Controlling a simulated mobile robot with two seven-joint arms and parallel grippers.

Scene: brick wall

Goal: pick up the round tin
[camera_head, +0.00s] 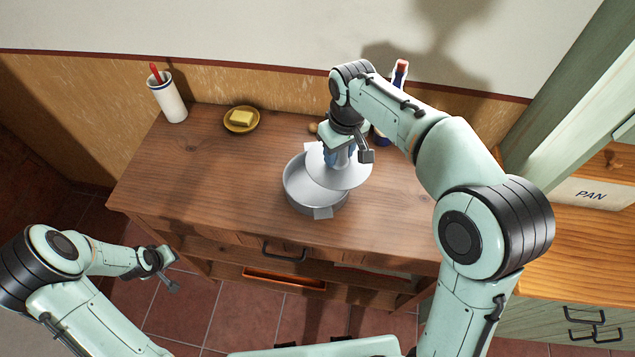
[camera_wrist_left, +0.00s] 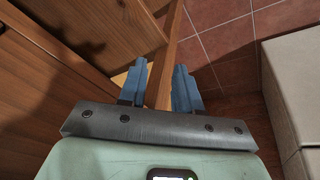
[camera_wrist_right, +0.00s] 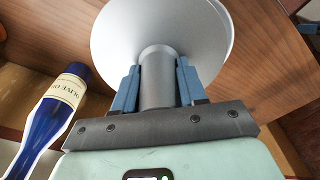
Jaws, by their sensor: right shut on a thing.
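A round grey metal tin (camera_head: 300,190) with flat side tabs stands on the wooden table's middle. My right gripper (camera_head: 342,158) is above it, shut on the thick grey stem (camera_wrist_right: 157,75) of a wide round lid-like disc (camera_head: 325,178). The disc is over the tin and covers part of its opening; whether they touch I cannot tell. In the right wrist view the blue fingers press the stem from both sides, with the disc (camera_wrist_right: 205,40) beyond. My left gripper (camera_head: 172,268) is low in front of the table, open and empty; its blue fingers (camera_wrist_left: 158,90) show apart in the left wrist view.
A blue olive oil bottle (camera_wrist_right: 62,105) stands behind my right arm. A white cup (camera_head: 170,103) with a red-handled thing and a yellow dish (camera_head: 241,120) are at the back left. The table's left part is clear.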

